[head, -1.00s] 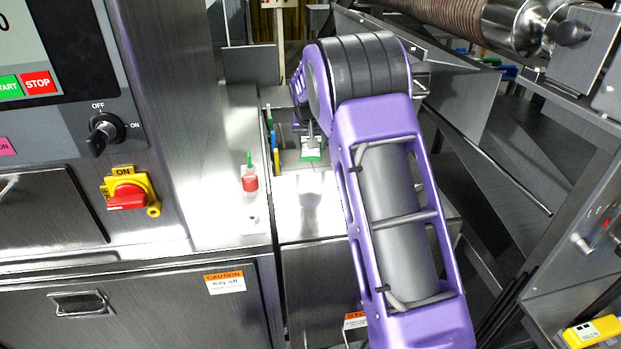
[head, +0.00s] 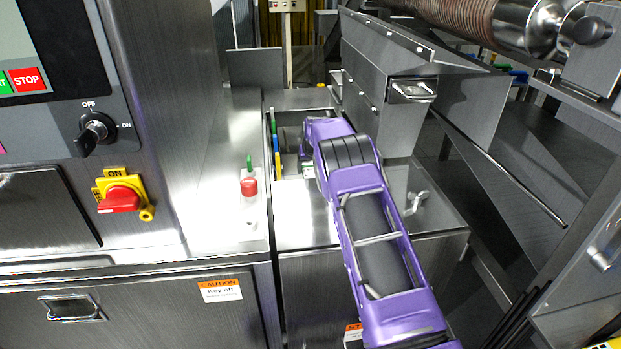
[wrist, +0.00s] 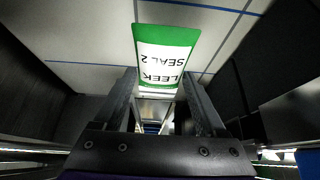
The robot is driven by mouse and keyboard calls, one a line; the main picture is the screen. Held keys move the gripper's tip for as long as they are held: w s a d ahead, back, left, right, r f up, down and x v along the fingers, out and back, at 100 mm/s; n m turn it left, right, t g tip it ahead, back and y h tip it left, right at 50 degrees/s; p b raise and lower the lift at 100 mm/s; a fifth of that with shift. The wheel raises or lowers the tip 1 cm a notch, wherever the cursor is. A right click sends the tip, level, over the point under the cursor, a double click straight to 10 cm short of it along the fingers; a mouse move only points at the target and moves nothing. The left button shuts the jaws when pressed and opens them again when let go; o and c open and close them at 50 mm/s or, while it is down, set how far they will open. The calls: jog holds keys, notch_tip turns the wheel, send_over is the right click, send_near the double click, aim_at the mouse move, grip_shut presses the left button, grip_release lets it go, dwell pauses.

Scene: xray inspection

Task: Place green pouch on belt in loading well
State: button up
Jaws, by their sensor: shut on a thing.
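The green pouch, green-edged with a white label reading "LEEK SEAL 2", is between my gripper's fingers (wrist: 160,88) in the wrist view (wrist: 166,50). My gripper is shut on it. In the head view a small part of the pouch (head: 308,171) shows beside my purple arm, inside the loading well (head: 289,133). The arm hides most of the well and my gripper there. In the wrist view a pale belt surface (wrist: 85,35) with blue lines lies beyond the pouch. I cannot tell whether the pouch touches it.
Blue, yellow and green strips (head: 275,145) stand along the well's left side. A red button (head: 249,187) is on the panel to the left. A steel hopper-like housing (head: 385,95) rises behind and right of the well. Dark walls flank my gripper in the wrist view.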

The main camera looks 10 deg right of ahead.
jog(key=shift+f+b, duration=0.35)
jog(key=shift+f, duration=1.65)
jog(key=o, duration=1.4)
jog(key=shift+r, duration=0.1)
jog(key=shift+o, duration=0.2)
jog(key=shift+s+r+p, duration=0.15)
jog(key=shift+r+p, duration=0.2)
jog(key=shift+r, duration=0.25)
jog(key=v, duration=1.1)
jog(key=shift+r, duration=0.1)
